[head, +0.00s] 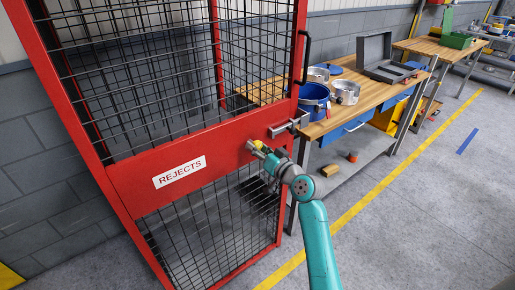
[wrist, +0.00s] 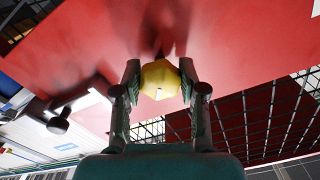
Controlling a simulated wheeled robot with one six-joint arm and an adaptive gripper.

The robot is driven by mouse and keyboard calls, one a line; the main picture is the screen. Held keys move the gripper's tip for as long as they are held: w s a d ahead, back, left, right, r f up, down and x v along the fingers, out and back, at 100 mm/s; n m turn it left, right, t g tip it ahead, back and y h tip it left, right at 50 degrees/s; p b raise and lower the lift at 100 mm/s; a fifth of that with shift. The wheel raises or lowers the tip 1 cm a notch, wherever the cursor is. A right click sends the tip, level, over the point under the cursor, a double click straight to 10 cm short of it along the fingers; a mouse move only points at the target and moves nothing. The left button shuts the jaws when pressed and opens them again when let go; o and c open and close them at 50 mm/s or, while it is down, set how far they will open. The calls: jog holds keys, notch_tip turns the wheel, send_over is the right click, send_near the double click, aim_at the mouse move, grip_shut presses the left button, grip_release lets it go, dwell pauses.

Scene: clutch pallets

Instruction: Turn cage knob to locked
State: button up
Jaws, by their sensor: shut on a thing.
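The red reject cage (head: 215,150) stands at the left in the head view, with a white REJECTS label (head: 180,172) on its solid red band. A yellow knob (wrist: 160,80) sits on the red panel, between my fingers. My gripper (wrist: 159,84) is shut on the knob, with one finger on each side. In the head view, my gripper (head: 258,148) reaches the red band from the right and partly hides the knob. A metal latch bolt (head: 288,126) is just above and right of it. Any lock marking on the knob cannot be made out.
A wooden workbench (head: 350,100) stands right of the cage. A black handle (head: 304,57) stands out from the cage edge. The floor at the right (head: 425,190) is clear.

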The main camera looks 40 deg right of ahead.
jog(key=m, duration=0.5)
jog(key=shift+m, duration=0.3)
jog(key=m, duration=0.4)
jog(key=shift+m, duration=0.3)
jog(key=o, duration=1.2)
jog(key=shift+c, duration=0.2)
jog(key=s, duration=1.2)
jog(key=shift+d, duration=0.1)
